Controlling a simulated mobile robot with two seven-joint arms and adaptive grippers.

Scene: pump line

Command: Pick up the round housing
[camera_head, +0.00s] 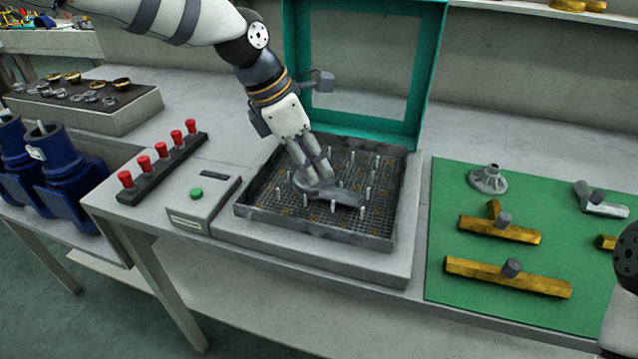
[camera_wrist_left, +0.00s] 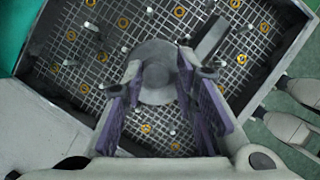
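A grey round housing (camera_head: 345,198) with a flat arm on one side lies on the mesh in the dark wire basket (camera_head: 300,233), among thin upright pins. In the left wrist view the housing (camera_wrist_left: 158,50) shows as a round flange with a raised hub. My left gripper (camera_head: 315,178) points down at it. Its two fingers (camera_wrist_left: 160,78) stand on either side of the hub, at or very near its sides. I cannot tell whether they press on it. In the head view the fingers hide part of the housing. My right gripper is not in view.
A teal frame (camera_head: 427,75) stands behind the basket. A button box (camera_head: 200,205) and red-knobbed strip (camera_head: 160,170) stand left.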

